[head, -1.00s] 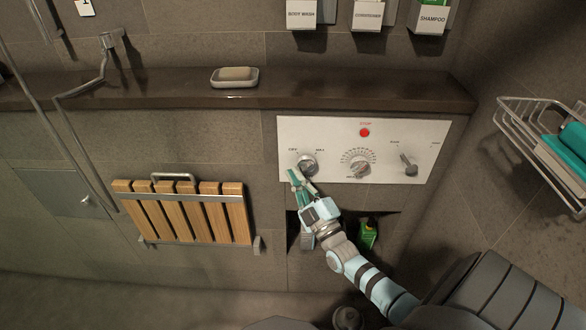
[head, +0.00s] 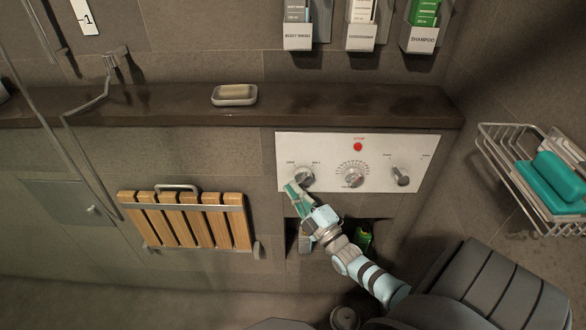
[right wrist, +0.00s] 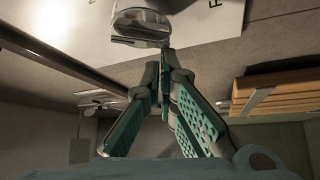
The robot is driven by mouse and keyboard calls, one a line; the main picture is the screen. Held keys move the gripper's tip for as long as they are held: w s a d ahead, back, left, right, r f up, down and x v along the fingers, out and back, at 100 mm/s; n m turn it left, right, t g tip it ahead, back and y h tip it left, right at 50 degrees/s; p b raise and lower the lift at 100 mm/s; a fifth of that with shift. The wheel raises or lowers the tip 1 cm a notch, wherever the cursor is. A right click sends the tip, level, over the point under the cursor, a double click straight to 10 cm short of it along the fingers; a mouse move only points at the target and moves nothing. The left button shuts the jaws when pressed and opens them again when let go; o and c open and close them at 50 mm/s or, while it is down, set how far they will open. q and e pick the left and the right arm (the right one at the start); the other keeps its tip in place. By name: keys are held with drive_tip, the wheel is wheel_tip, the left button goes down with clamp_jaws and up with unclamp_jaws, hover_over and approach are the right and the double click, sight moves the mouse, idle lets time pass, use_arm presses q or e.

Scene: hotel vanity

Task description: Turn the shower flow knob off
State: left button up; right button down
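The shower panel (head: 428,150) is a white plate on the tiled wall. Its left knob (head: 304,175) is round and metal, with small lettering on either side that looks like OFF and MAX; this is the flow knob. My right gripper (head: 289,187) is just below and left of this knob in the head view. In the right wrist view, its teal-padded fingers (right wrist: 164,70) come together at the tips with nothing between them. The knob (right wrist: 141,24) shows just past the tips; I cannot tell whether they touch it. My left gripper is not in view.
A middle dial (head: 352,174), a right lever (head: 401,176) and a red button (head: 358,146) share the panel. A dark ledge (head: 330,108) with a soap dish (head: 234,100) runs above. A folded wooden seat (head: 186,218) is left; a wire basket (head: 505,165) is right.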

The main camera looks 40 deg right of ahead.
drive_tip(key=n+g+p, duration=0.2)
drive_tip(key=p, duration=0.2)
drive_tip(key=s+d+n+g+p, duration=0.1)
drive_tip(key=n+g+p, duration=0.1)
drive_tip(key=n+p, duration=0.1)
drive_tip(key=f+n+g+p, duration=0.1)
drive_tip(key=n+p, duration=0.1)
drive_tip(key=p, duration=0.4)
drive_tip(key=shift+s+d+f+n+g, duration=0.1)
drive_tip(key=shift+s+d+n+g, duration=0.05)
drive_tip(key=shift+d+n+g, duration=0.2)
idle(0.8)
drive_tip(key=shift+s+d, duration=0.1)
drive_tip(key=shift+s, duration=0.05)
idle(0.4)
drive_tip(key=shift+f, duration=0.1)
idle(0.3)
